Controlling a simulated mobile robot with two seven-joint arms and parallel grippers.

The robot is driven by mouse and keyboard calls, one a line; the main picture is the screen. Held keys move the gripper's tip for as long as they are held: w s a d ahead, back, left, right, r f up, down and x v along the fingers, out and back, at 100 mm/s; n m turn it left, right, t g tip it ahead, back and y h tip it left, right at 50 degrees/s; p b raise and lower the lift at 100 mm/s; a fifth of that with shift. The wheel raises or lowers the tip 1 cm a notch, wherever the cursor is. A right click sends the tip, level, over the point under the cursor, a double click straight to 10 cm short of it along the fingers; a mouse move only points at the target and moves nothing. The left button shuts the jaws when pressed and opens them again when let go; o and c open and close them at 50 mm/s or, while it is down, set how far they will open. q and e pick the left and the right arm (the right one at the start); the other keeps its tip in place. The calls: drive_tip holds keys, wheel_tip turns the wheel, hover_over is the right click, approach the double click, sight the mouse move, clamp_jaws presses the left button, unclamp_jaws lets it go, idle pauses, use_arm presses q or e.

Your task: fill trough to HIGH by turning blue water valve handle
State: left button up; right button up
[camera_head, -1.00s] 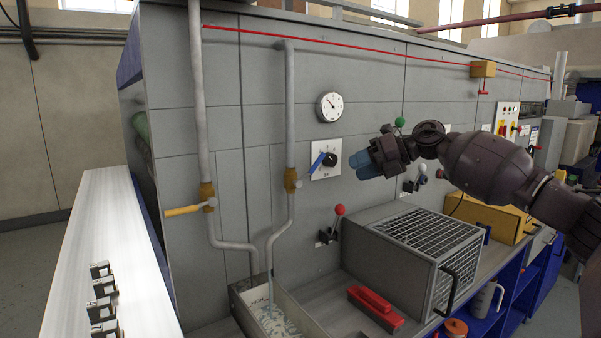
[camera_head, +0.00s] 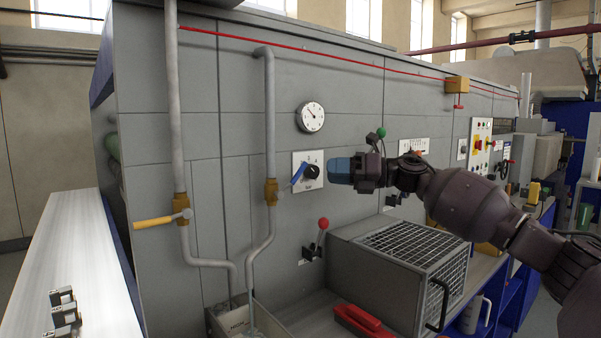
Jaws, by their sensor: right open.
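The blue water valve handle (camera_head: 299,174) angles up and right from a brass valve (camera_head: 270,191) on the right-hand grey pipe. It overlaps the white plate with the black knob (camera_head: 311,172). The trough (camera_head: 213,325) is at the bottom, under both pipe ends, mostly cut off by the picture's edge. A thin pale streak shows below the right pipe's end; the water level cannot be seen. My right gripper (camera_head: 334,171), with blue fingers, is open and points left, just right of the black knob. It appears apart from the blue handle. My left gripper is out of view.
A yellow-handled valve (camera_head: 155,221) is on the left pipe. A red object (camera_head: 360,321) lies in front. A gauge (camera_head: 310,117) is above.

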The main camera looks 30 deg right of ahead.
sight(301, 171)
drive_tip(key=shift+x, duration=4.2)
clamp_jaws()
